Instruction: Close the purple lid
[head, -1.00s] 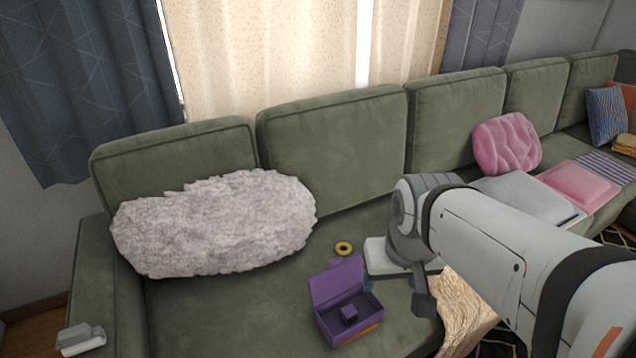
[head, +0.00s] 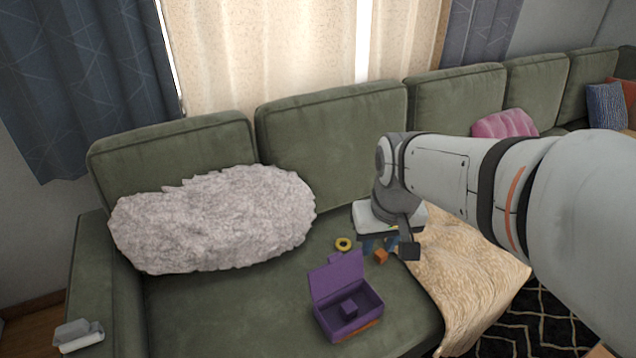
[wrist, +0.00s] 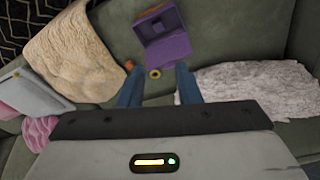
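The purple box (head: 365,305) sits on the green sofa seat with its purple lid (head: 338,279) standing open at the back. A small purple cube (head: 348,307) lies inside. In the wrist view the lid (wrist: 168,50) is on the near side of the box (wrist: 180,18), beyond my fingertips. My gripper (head: 378,246) is above the seat, behind and right of the lid, apart from it. In the wrist view my gripper's (wrist: 158,84) two blue fingers are spread with nothing held between them.
A yellow ring (head: 343,244) and an orange cube (head: 381,257) lie behind and right of the box. A beige blanket (head: 465,275) drapes over the seat at right. A fluffy grey pillow (head: 210,220) is at left. The seat left of the box is clear.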

